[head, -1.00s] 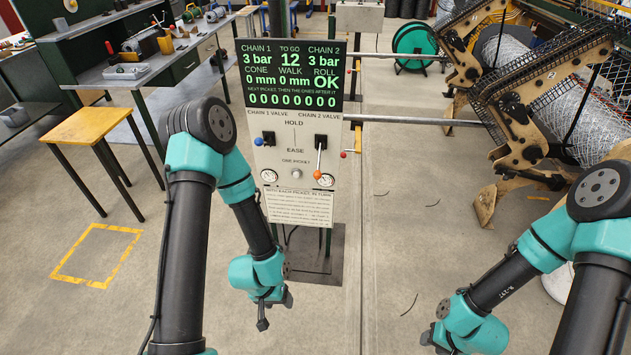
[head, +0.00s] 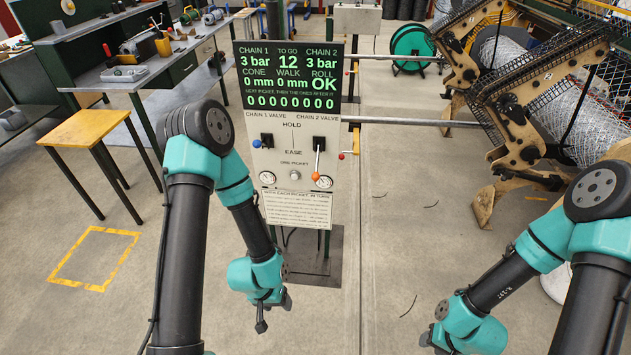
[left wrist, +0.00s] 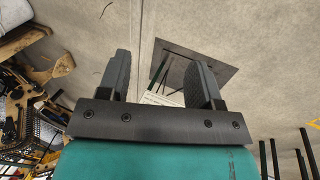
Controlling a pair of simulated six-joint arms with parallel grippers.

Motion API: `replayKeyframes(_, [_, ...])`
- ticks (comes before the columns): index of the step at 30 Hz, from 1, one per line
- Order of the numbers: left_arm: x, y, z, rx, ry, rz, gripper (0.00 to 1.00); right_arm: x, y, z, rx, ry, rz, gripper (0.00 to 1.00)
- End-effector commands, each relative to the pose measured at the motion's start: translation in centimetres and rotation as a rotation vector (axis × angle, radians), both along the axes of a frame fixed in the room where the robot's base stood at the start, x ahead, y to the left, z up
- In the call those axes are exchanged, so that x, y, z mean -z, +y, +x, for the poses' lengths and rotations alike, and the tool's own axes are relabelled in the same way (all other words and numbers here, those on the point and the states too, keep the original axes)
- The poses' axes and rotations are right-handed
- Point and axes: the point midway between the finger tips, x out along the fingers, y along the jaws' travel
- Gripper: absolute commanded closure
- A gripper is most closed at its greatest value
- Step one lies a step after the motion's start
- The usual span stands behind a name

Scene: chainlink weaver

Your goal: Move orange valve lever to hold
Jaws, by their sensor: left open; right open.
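The control panel (head: 295,165) stands upright in the middle of the head view. Its orange valve lever (head: 315,176), under the chain 2 label, hangs down with its knob below the EASE label's level. The HOLD label (head: 291,125) is higher up. The blue valve lever (head: 257,143) on the left has its knob out to the side, nearer HOLD. My left gripper (head: 262,312) is below and left of the panel, apart from the levers; its jaws (left wrist: 162,80) are open and empty in the left wrist view. My right gripper (head: 430,340) is low at right, partly hidden, open, away from the panel.
A yellow-topped stool (head: 85,128) and workbench (head: 150,70) stand at left. A mesh-weaving machine (head: 540,110) fills the upper right. Horizontal pipes (head: 410,120) run from the panel to it. The floor in front right of the panel is clear except for thin wire scraps.

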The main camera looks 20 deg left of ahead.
Motion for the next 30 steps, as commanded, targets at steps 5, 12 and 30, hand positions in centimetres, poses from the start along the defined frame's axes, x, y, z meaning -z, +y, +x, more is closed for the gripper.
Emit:
replayKeyframes(5, [0.7,-1.3,0.7,0.180,0.015,-0.029,0.41,0.0,0.0,0.0,0.000,0.000,0.000,0.57])
replayKeyframes(12, [2.5,-3.5,2.4,0.783,0.071,-0.064,0.41,0.0,0.0,0.0,0.000,0.000,0.000,0.57])
replayKeyframes(30, [2.6,-1.1,18.3,2.319,0.466,0.405,0.41,0.0,0.0,0.0,0.000,0.000,0.000,0.57])
